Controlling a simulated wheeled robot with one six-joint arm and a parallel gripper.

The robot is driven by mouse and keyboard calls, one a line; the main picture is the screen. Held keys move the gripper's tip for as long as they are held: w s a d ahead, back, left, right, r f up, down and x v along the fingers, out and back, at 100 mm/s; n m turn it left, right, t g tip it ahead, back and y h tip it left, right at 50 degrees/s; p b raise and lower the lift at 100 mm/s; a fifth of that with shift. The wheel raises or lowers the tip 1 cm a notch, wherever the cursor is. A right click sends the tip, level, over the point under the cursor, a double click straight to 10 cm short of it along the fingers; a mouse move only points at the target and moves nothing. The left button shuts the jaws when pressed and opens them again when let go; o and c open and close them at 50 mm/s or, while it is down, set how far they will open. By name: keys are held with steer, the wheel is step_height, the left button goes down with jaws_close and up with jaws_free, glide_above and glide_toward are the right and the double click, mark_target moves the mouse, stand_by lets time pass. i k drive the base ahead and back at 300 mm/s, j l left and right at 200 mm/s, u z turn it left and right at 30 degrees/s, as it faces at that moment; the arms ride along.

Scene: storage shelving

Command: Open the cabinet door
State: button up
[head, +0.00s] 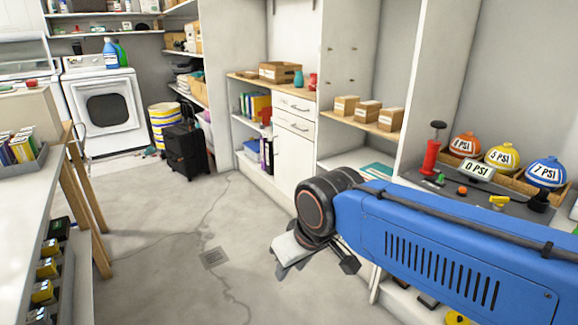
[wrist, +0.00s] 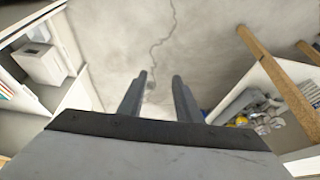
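The white cabinet door (head: 292,160) is in the head view, low in the white unit at the back centre, below a drawer front (head: 294,103). It looks shut. My gripper (head: 283,272) hangs over the floor, in front of the unit and well apart from the door, its fingers partly hidden by my wrist. In the wrist view my gripper (wrist: 161,78) has two dark fingers spread apart with nothing between them, so it is open and empty. I cannot make out the door for sure in the wrist view.
The cracked concrete floor (head: 190,235) is clear in the middle. A black suitcase (head: 184,148) stands by the striped yellow bin (head: 165,126). A white table (head: 62,230) is at the left. Coloured PSI balls (head: 502,157) sit on the right shelf, close to my blue arm.

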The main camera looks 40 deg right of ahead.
mark_target(294, 153)
steer(key=i+l+z, duration=0.15)
steer(key=i, duration=0.55)
steer(key=i+z, duration=0.2)
steer(key=i, duration=0.45)
steer(key=i+j+z, duration=0.15)
steer(key=i, duration=0.55)
steer(key=i+j+z, duration=0.15)
steer(key=i, duration=0.5)
